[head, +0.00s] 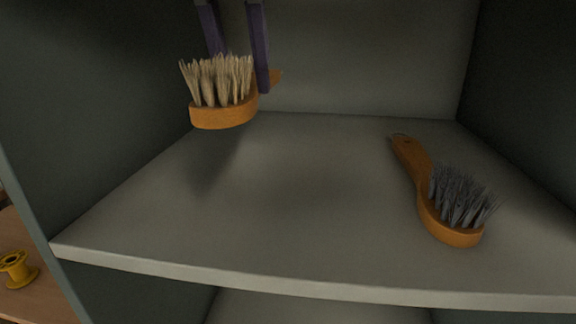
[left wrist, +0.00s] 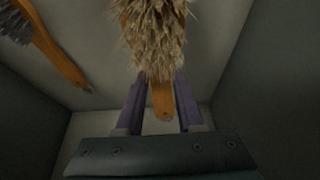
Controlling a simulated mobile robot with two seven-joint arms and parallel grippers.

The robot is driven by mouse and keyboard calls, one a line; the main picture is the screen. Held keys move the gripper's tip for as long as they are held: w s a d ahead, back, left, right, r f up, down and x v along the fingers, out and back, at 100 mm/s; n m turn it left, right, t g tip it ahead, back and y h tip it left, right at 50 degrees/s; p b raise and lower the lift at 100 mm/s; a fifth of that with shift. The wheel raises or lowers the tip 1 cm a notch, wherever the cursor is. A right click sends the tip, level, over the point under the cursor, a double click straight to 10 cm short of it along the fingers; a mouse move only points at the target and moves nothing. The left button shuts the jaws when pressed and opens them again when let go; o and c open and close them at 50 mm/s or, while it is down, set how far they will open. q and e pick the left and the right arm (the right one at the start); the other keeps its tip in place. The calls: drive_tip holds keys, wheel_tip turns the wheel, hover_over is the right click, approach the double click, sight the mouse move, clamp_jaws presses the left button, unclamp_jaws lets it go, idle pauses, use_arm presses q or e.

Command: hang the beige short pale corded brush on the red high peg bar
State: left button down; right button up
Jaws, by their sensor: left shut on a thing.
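The beige-bristled brush (head: 224,112) has an orange-brown wooden back and is held above the shelf at the upper left in the head view, bristles up. My left gripper (head: 241,84) comes down from the top edge with its purple fingers shut on this brush. In the left wrist view the beige brush (left wrist: 155,35) lies between the purple fingers of the left gripper (left wrist: 158,95), its handle end pointing down toward the palm. I cannot make out a cord on it. The red high peg bar is in neither view. My right gripper is not in view.
A grey-bristled brush (head: 456,208) lies on the grey shelf (head: 300,190) at the right; it also shows in the left wrist view (left wrist: 50,45). Dark side walls flank the shelf. A yellow spool (head: 16,268) stands on a wooden surface at lower left. The shelf's middle is clear.

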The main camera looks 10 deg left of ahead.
use_arm(q)
drive_tip(key=b, duration=0.5)
hover_over(252, 173)
drive_tip(key=s, duration=0.2)
drive_tip(key=f, duration=0.6)
drive_tip(key=shift+w, duration=0.25)
drive_tip(key=shift+f+b, duration=1.65)
drive_tip(key=shift+f, duration=0.35)
drive_tip(key=c, duration=0.5)
unclamp_jaws()
